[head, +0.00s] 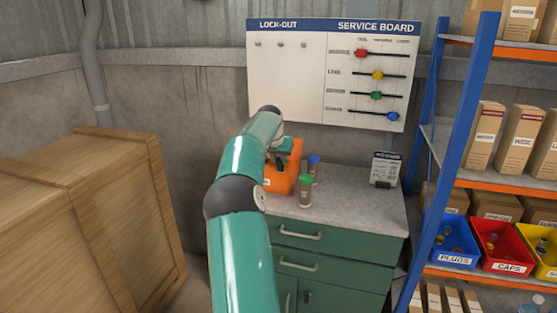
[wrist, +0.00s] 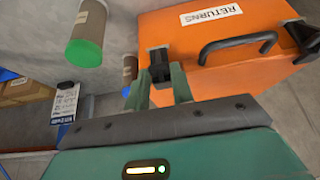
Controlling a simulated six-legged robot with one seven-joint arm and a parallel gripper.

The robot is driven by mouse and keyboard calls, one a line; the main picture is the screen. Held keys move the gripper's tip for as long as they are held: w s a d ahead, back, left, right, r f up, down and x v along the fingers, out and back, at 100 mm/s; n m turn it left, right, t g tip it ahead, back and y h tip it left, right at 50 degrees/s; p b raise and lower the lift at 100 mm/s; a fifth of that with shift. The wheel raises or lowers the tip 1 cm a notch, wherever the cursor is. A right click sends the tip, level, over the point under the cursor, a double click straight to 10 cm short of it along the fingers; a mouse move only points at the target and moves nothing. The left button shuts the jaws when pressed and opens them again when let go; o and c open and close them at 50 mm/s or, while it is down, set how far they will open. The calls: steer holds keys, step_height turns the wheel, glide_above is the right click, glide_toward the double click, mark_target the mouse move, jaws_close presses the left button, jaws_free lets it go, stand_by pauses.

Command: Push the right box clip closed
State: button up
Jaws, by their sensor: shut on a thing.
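The orange box (head: 284,180) stands on the cabinet top, partly hidden by my arm in the head view. In the wrist view the orange box (wrist: 225,55) shows a black handle (wrist: 238,45) and a white RETURNS label. The dark right clip (wrist: 159,62) is at the box end nearest the jars. My gripper (wrist: 161,78) has its two green fingertips on either side of the clip's lower part and is shut on it. My gripper hides part of the clip, and I cannot tell whether it is latched. A dark part at the right picture edge may be the other clip.
A green-capped jar (head: 305,190) and a blue-capped jar (head: 314,168) stand close to the box's right. A small sign (head: 385,169) stands further right on the grey worktop (head: 345,205). The service board (head: 330,75) is behind; a wooden crate (head: 85,220) is left and shelving right.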

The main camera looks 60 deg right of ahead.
stand_by(0.3)
steer(key=o, duration=1)
steer(key=shift+d, duration=0.1)
steer(key=v, duration=1.4)
steer(key=shift+f, duration=0.1)
